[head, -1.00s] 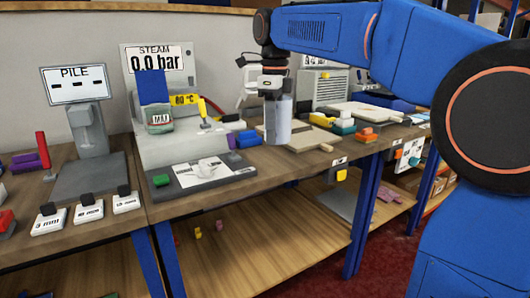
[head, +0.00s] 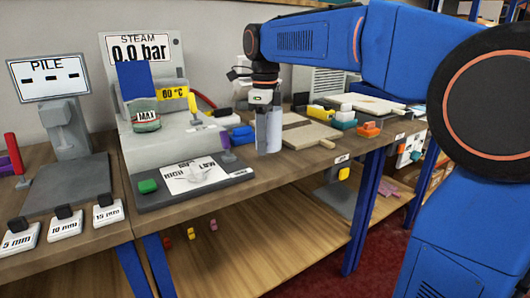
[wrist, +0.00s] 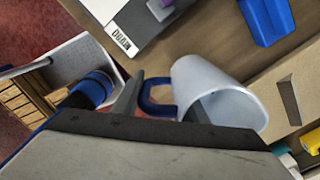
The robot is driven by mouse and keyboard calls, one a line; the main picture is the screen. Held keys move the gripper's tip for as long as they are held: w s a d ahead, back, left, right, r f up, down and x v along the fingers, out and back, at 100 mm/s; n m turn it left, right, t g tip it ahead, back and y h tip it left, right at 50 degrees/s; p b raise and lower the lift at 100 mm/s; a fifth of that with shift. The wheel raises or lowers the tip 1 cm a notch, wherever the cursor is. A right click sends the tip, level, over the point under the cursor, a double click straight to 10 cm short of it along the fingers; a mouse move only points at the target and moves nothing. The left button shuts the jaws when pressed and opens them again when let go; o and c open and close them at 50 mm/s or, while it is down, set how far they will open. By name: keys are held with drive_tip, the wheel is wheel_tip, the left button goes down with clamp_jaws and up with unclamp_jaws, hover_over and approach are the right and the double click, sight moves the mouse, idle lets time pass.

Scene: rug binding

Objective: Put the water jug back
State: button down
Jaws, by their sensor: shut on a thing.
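The water jug (head: 268,132) is a pale, translucent grey cup-like vessel, hanging upright below my gripper (head: 264,98) in the head view. In the wrist view the jug (wrist: 218,88) shows its wide round body, with a blue handle (wrist: 153,98) between the fingers of my gripper (wrist: 162,106). My gripper is shut on the jug by this handle. The jug's base is over the table (head: 215,205), between the steam station and a wooden board; I cannot tell whether it touches the top.
The steam station (head: 155,150) with its grey pad (head: 150,194) stands left of the jug. A wooden board (head: 312,137) lies just right of it. Blue blocks (head: 242,134) lie behind-left. A pile gauge (head: 66,135) stands further left. Bare wood shows along the front edge.

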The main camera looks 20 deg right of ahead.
drive_tip(key=shift+f, duration=1.9)
drive_tip(key=shift+f, duration=0.1)
drive_tip(key=c, duration=1.1)
unclamp_jaws()
wheel_tip(320, 180, up, 12)
drive_tip(key=shift+r, duration=0.15)
drive_tip(key=shift+s, duration=0.1)
